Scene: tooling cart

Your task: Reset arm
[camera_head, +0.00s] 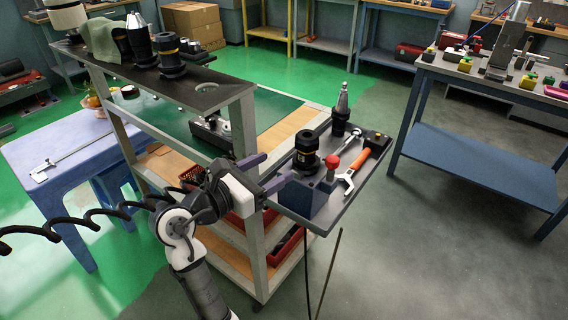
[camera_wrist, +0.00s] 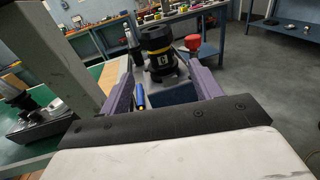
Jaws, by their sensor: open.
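My gripper (camera_head: 268,172) is open, with its two purple fingers apart and nothing between them that I can see held. It is at the left edge of the cart's side tray, just left of a black tool holder (camera_head: 306,150) with a yellow band. In the wrist view the same holder (camera_wrist: 158,45) appears beyond the fingertips, above the blue block (camera_wrist: 172,92). My arm comes up from the bottom of the head view. The gap between fingertips and block is hard to judge.
The side tray (camera_head: 300,217) also carries a red knob (camera_head: 332,161), an orange-handled wrench (camera_head: 357,167) and a second, tapered holder (camera_head: 341,112). A cart post (camera_head: 243,125) rises close left of my gripper. The upper shelf (camera_head: 215,88) holds more tool holders. Grey floor right of the tray is clear.

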